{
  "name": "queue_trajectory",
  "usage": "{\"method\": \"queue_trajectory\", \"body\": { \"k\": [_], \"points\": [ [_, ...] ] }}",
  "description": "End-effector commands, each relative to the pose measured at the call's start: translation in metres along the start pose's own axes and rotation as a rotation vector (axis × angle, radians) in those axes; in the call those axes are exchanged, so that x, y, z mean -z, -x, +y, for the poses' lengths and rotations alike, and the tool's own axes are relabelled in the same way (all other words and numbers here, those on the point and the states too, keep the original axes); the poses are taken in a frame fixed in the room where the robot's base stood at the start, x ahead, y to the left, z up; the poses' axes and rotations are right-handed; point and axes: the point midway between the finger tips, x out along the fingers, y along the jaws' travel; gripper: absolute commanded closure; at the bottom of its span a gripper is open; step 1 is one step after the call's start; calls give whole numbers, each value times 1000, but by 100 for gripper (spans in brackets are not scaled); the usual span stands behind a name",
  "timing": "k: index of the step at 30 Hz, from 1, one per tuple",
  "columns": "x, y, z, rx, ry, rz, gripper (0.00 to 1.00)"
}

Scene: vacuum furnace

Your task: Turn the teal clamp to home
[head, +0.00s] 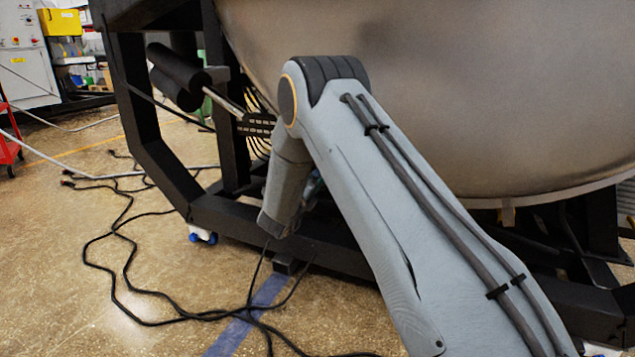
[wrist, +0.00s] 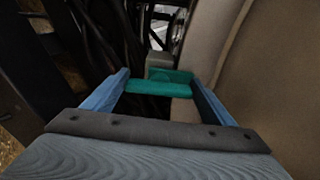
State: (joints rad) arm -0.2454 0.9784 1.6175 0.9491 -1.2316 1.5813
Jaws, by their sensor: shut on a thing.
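The teal clamp (wrist: 158,87) shows in the wrist view as a short bar lying crosswise, with more teal behind it close to the vessel wall. My gripper (wrist: 160,91) has its two blue fingers on either side of the clamp and is shut on it. In the head view my arm hides the clamp. The end of my arm hangs low beside the vessel there, and the fingers are behind it.
The large metal vessel (head: 440,90) fills the upper right, and its curved wall (wrist: 275,80) is close to my right finger. A black frame (head: 165,170) stands around it. Dark cables (wrist: 110,30) hang behind the clamp. Black cables (head: 125,250) lie on the floor at left.

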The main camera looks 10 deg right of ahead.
Motion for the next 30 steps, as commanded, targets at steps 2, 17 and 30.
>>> {"method": "queue_trajectory", "body": {
  "k": [2,17,30],
  "points": [
    [0,0,1,-2,-6,1,44],
    [0,0,1,-1,-6,1,3],
    [-2,23,-1,-3,-5,-1,3]
  ]
}}
